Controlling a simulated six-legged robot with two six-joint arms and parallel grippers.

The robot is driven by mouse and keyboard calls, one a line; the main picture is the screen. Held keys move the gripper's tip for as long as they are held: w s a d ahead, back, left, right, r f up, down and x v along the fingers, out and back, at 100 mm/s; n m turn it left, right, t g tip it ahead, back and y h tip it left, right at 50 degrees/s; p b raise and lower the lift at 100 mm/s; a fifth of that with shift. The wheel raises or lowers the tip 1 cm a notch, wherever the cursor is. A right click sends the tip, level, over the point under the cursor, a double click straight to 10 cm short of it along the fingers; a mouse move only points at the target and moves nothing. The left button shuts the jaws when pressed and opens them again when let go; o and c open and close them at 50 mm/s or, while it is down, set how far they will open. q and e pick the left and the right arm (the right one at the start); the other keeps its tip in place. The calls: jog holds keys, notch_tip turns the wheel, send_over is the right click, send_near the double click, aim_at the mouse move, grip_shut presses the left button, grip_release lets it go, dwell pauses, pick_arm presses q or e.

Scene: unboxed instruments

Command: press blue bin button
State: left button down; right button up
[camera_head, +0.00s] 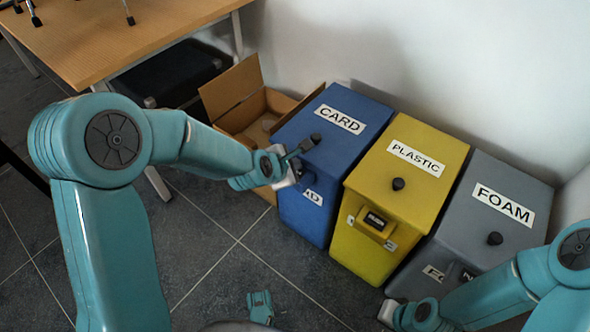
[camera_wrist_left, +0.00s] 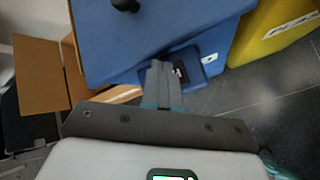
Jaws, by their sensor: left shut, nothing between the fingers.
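The blue bin (camera_head: 350,100), labelled CARD, stands at the left of a row of three bins. It also fills the upper part of the left wrist view (camera_wrist_left: 150,40). A black knob (camera_head: 316,137) sits on its lid. In the left wrist view, a dark button panel (camera_wrist_left: 205,65) shows on the bin's front, partly hidden by the fingers. My left gripper (camera_head: 303,148) is shut and empty at the bin's front. Its fingertips (camera_wrist_left: 161,68) overlap the panel; I cannot tell whether they touch it. My right gripper (camera_head: 388,313) is low at the lower right, its fingers unclear.
A yellow PLASTIC bin (camera_head: 425,145) and a grey FOAM bin (camera_head: 470,240) stand right of the blue one. An open cardboard box (camera_head: 232,90) is at its left. A wooden table (camera_head: 130,35) stands upper left. The tiled floor in front is mostly clear.

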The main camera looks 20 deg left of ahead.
pick_arm(q)
jog(key=shift+f, duration=0.2)
jog(key=shift+r, duration=0.1)
dwell(0.4)
jog(key=shift+r+p, duration=0.3)
jog(key=shift+r, duration=0.45)
notch_tip(320, 180, up, 5)
jog(key=p, duration=0.4)
dwell(0.7)
